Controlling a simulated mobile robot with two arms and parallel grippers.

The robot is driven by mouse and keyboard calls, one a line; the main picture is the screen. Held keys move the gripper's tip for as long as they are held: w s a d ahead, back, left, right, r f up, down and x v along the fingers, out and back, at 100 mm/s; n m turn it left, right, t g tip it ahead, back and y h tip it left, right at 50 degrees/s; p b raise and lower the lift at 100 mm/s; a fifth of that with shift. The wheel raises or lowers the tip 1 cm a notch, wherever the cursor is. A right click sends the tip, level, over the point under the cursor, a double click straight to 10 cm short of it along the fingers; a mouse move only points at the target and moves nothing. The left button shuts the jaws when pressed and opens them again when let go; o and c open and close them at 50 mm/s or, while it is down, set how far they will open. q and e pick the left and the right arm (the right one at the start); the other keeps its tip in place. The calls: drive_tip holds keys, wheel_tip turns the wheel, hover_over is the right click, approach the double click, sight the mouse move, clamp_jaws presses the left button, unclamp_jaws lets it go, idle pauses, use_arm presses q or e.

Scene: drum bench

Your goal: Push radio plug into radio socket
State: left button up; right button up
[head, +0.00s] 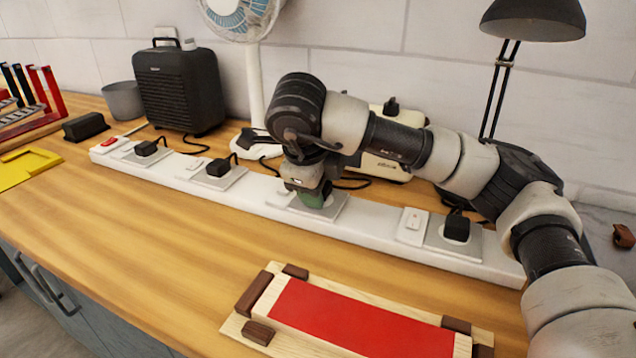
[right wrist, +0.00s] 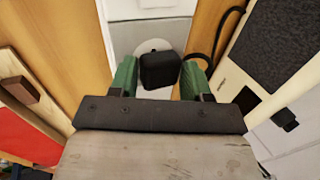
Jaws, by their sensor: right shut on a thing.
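The long white power strip (head: 370,220) runs along the bench with several square sockets. My right gripper (head: 312,202) points down over the radio socket plate (head: 337,209), third from the left. In the right wrist view its green fingers (right wrist: 160,82) are shut on the black radio plug (right wrist: 161,69), which is over the white round socket (right wrist: 150,46). I cannot tell how deep the plug sits. The cream radio (head: 378,168) stands behind my right arm and is partly hidden; it also shows at right in the right wrist view (right wrist: 248,92). My left gripper is not in view.
Black plugs sit at the heater (head: 147,148), fan (head: 218,168) and lamp (head: 457,226) sockets. A black heater (head: 178,88), white fan (head: 254,90) and lamp (head: 530,20) stand behind the strip. A wooden tray with a red panel (head: 360,322) lies in front.

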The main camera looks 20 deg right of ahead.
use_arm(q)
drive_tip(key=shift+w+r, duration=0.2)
use_arm(e)
drive_tip(key=o, duration=1)
drive_tip(key=shift+f, duration=0.15)
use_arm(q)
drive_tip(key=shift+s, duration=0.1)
use_arm(e)
drive_tip(key=shift+f, duration=0.1)
drive_tip(key=shift+s, duration=0.1)
drive_tip(key=shift+a+r, duration=0.1)
drive_tip(key=shift+r, duration=0.2)
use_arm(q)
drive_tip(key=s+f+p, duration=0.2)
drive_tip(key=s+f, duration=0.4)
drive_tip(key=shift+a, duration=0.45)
use_arm(e)
drive_tip(key=v, duration=1)
drive_tip(key=shift+r, duration=0.4)
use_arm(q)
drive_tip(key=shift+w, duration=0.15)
use_arm(e)
drive_tip(key=shift+f, duration=0.1)
